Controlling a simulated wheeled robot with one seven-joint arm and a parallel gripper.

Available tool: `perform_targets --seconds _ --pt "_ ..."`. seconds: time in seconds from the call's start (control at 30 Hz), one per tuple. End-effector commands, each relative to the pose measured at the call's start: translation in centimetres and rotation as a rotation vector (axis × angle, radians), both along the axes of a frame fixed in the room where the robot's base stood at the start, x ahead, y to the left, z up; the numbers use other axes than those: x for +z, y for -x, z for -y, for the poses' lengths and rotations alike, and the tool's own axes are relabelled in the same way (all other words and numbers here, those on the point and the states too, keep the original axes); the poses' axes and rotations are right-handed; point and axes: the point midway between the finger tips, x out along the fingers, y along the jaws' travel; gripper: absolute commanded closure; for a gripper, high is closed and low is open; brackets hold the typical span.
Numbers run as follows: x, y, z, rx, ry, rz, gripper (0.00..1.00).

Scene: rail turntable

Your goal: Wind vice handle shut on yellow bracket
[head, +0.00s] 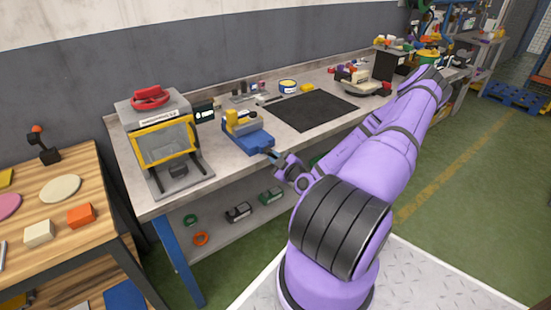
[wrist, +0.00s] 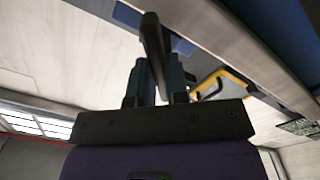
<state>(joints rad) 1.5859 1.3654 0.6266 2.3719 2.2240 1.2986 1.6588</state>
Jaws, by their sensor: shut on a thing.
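The blue vice (head: 255,142) sits at the front edge of the grey workbench. The yellow bracket (head: 238,122) is at its far end, by the jaws; I cannot tell whether the jaws touch it. My gripper (head: 273,156) is at the vice's near end, just off the bench edge. In the wrist view, the two fingers of my gripper (wrist: 156,82) are shut on a dark bar, the vice handle (wrist: 152,40), which stands up between them. The vice screw and most of the handle are hidden or too small to make out in the head view.
A machine with a yellow-framed window (head: 165,143) stands left of the vice. A black mat (head: 312,110) lies to the right. Below is a shelf (head: 215,232) with rings and dark blocks. A wooden table (head: 75,245) stands at the left.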

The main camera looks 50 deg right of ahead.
Motion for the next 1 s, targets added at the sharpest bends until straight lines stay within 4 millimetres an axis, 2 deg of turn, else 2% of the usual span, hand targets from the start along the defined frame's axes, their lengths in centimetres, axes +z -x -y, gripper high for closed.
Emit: perform_targets --seconds 0.5,1.0 --pt "-0.21 0.13 0.04 -0.003 -0.449 0.103 1.00" --pt "-0.24 0.14 0.02 -0.003 -0.660 0.152 1.00"
